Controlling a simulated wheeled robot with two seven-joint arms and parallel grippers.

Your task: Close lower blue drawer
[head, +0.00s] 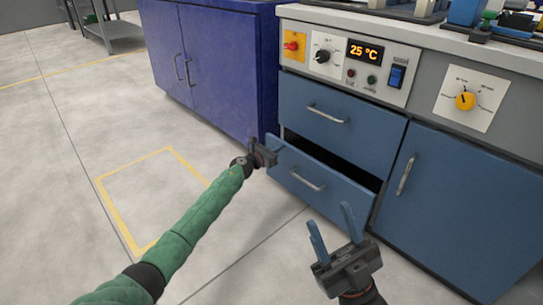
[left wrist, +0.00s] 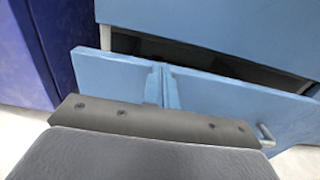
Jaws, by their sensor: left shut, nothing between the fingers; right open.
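The lower blue drawer (head: 318,184) stands partly open, with a dark gap above its front panel. Its front also fills the middle of the left wrist view (left wrist: 225,103). Its grey handle (head: 306,180) is on the front panel. My left gripper (head: 270,148) is shut and empty at the left end of the drawer front; its fingers appear to be against the panel, though contact is hard to confirm. In the left wrist view its fingers (left wrist: 162,86) are together before the panel. My right gripper (head: 333,230) is open and empty, in front of the drawer, apart from it.
The upper blue drawer (head: 338,125) is shut. A blue cupboard door (head: 455,205) is at the right and a dark blue cabinet (head: 215,65) at the left. The control panel (head: 350,55) sits above. The floor (head: 80,200) in front is clear.

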